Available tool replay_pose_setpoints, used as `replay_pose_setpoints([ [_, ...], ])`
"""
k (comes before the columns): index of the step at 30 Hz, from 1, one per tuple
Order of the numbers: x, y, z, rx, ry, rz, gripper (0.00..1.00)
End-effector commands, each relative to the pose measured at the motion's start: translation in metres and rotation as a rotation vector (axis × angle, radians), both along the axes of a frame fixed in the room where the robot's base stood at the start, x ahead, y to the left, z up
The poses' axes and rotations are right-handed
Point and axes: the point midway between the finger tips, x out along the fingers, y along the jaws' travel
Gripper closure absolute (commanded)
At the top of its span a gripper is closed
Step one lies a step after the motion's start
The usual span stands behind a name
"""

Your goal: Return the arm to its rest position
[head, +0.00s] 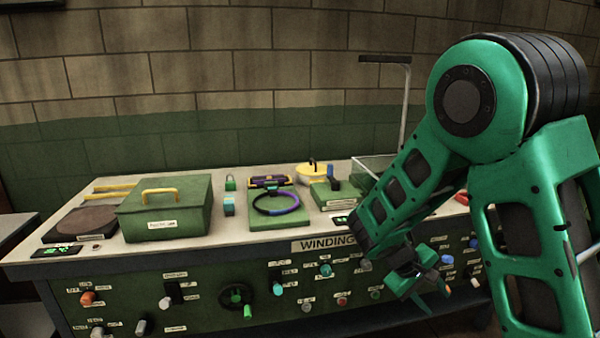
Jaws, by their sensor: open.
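My green arm (405,180) fills the right side of the head view. It folds at a large elbow joint at the upper right, and its forearm slopes down to the left. My gripper (430,292) hangs in front of the bench's front panel, near the right end, below the bench top. It is small and dark in the view; its fingers are apart and nothing shows between them.
The bench (150,258) carries a green box (165,215) with a yellow handle, a green plate (285,222) with a dark and purple ring, and a yellow-lidded bowl (312,175). Knobs stick out of the front panel, close to my gripper. A lamp post (405,105) stands behind.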

Motion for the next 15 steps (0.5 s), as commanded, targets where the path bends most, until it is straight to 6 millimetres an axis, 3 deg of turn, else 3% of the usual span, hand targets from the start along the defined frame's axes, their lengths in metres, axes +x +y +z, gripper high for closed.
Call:
replay_pose_setpoints([
  [1, -0.012, -0.015, 0.010, 0.042, -0.008, -0.058, 0.60],
  [6, -0.057, -0.049, 0.036, 0.172, -0.027, -0.236, 0.60],
  [15, -0.144, -0.083, 0.076, 0.385, -0.079, -0.512, 0.60],
])
